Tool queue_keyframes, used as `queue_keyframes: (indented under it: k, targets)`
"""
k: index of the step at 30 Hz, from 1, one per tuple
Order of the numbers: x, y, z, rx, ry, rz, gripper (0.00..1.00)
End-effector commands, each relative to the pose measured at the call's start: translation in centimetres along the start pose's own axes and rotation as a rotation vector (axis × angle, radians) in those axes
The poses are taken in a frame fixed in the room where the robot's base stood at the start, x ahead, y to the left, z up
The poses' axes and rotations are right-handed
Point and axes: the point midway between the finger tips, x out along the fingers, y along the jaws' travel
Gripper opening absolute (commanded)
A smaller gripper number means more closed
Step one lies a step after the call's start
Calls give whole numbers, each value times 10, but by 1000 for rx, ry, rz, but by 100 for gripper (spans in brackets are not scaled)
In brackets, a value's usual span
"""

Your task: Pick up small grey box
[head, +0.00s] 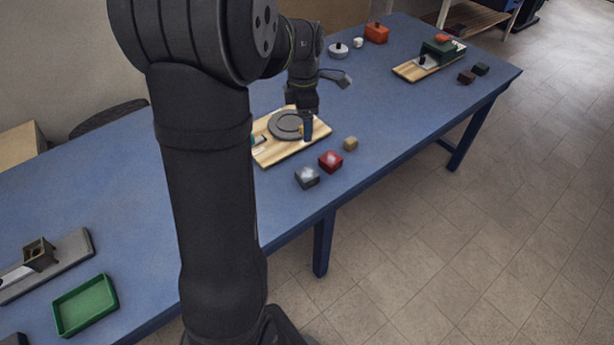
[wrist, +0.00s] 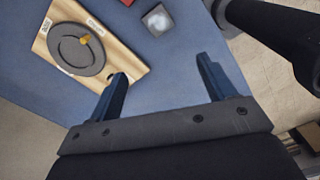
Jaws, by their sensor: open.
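The small grey box (head: 307,177) sits on the blue table near its front edge, beside a red box. It also shows in the wrist view (wrist: 157,20) at the top, beyond my fingertips and apart from them. My gripper (wrist: 162,80) is open, with its two blue fingers spread and nothing between them. In the head view my gripper (head: 306,128) hangs over the wooden board, behind the boxes.
The red box (head: 330,161) and a tan block (head: 350,144) stand in a row with the grey box. A wooden board (head: 279,155) bears a round grey plate (head: 287,125). A green tray (head: 84,305) lies at the left. The blue table (head: 400,115) is clear right of the blocks.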

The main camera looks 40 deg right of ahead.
Motion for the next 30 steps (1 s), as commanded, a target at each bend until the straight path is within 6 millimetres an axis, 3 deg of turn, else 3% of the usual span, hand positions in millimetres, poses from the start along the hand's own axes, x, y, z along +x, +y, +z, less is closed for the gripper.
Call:
queue_keyframes:
  k: [3,9,14,24,30]
  targets:
    - [18,-3,-3,-184,1,-2,76]
    - [33,-6,-4,-353,0,0,76]
    - [50,-6,-5,-374,2,-2,76]
    - [124,-6,-4,-370,2,-4,76]
    - [151,-5,-4,-370,1,-2,76]
